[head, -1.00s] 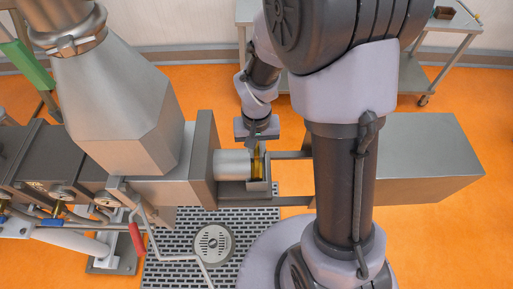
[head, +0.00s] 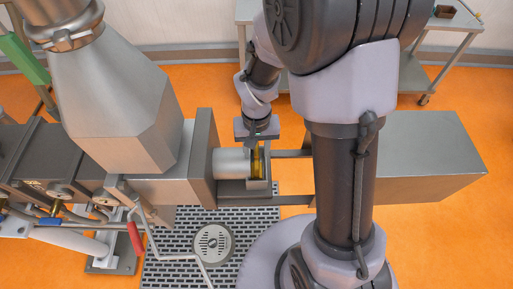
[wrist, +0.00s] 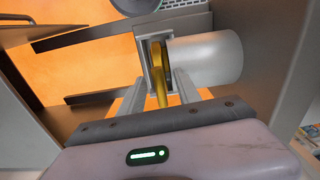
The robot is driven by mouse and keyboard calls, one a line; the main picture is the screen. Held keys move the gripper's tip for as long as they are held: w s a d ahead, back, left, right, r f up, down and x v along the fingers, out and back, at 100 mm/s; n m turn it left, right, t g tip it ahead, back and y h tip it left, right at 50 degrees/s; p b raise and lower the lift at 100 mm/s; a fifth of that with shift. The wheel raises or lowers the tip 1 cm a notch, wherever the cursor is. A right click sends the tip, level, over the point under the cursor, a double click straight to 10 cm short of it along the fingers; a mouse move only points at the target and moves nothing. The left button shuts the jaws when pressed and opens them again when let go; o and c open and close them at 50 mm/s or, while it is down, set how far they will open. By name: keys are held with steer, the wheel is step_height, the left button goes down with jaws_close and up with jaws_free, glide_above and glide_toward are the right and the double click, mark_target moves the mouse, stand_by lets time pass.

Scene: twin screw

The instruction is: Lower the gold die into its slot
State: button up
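The gold die (head: 257,162) stands upright, edge-on, in the grey slot holder (head: 259,186) at the end of the pale round barrel (head: 231,162). In the wrist view the gold die (wrist: 159,72) is inside the grey slot frame (wrist: 145,62), beside the barrel (wrist: 208,57). My gripper (head: 256,142) is directly above the die. In the wrist view my gripper (wrist: 160,88) has its two fingers apart, one on each side of the die, with gaps showing. The die's lower edge and the slot bottom are hidden.
A large metal machine body (head: 120,120) stands at left. A grey box (head: 423,157) is at right, joined by two rails (head: 292,154). A floor grate with a round drain (head: 213,243) lies in front. A metal cart (head: 440,45) stands behind.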

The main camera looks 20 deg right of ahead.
step_height(320, 180, up, 17)
steer(key=p, duration=0.3)
steer(key=shift+r, duration=0.2)
